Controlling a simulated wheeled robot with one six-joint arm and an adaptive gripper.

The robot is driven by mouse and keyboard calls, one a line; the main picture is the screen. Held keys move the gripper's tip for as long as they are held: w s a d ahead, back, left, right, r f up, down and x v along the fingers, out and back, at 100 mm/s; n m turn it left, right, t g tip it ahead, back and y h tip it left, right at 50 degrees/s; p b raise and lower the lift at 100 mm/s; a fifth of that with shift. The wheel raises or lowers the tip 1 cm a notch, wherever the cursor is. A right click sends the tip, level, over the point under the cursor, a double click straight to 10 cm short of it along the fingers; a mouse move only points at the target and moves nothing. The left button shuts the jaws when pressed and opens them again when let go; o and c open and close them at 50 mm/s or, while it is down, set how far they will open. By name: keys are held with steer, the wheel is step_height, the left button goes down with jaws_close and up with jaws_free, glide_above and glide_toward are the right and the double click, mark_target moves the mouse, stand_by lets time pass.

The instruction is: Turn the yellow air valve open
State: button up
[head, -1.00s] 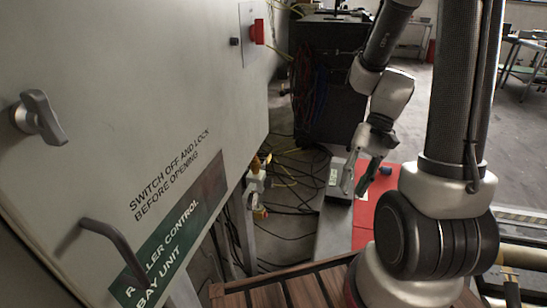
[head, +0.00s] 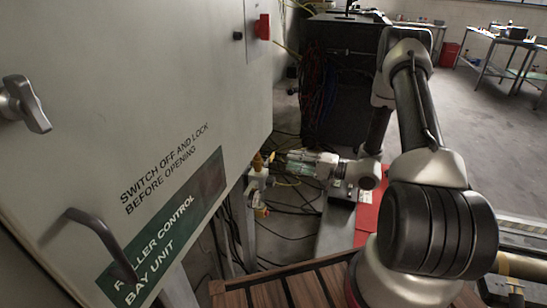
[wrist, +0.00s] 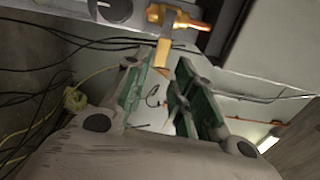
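The yellow air valve (head: 257,162) sits on a pale fitting beside the lower right edge of the grey cabinet. In the wrist view the yellow valve (wrist: 164,52) is at the top middle, just beyond my fingertips. My gripper (head: 280,158) points left towards the valve in the head view, with its fingers close to it. In the wrist view my gripper (wrist: 158,72) is open, its green-padded fingers apart. The valve's lower yellow end lines up with the gap between the fingertips. I cannot tell whether they touch it.
The grey cabinet (head: 110,100) fills the left, with a handle (head: 100,235) and a red switch (head: 262,27) on it. Loose cables (head: 290,205) hang and lie below the valve. A grey box (head: 340,193) and a red panel (head: 367,215) are under my arm.

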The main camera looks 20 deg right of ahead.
mark_target(273, 157)
steer(key=shift+n, duration=0.4)
steer(key=x, duration=0.7)
steer(key=shift+w+a, duration=0.1)
steer(key=shift+a, duration=0.35)
jaws_close()
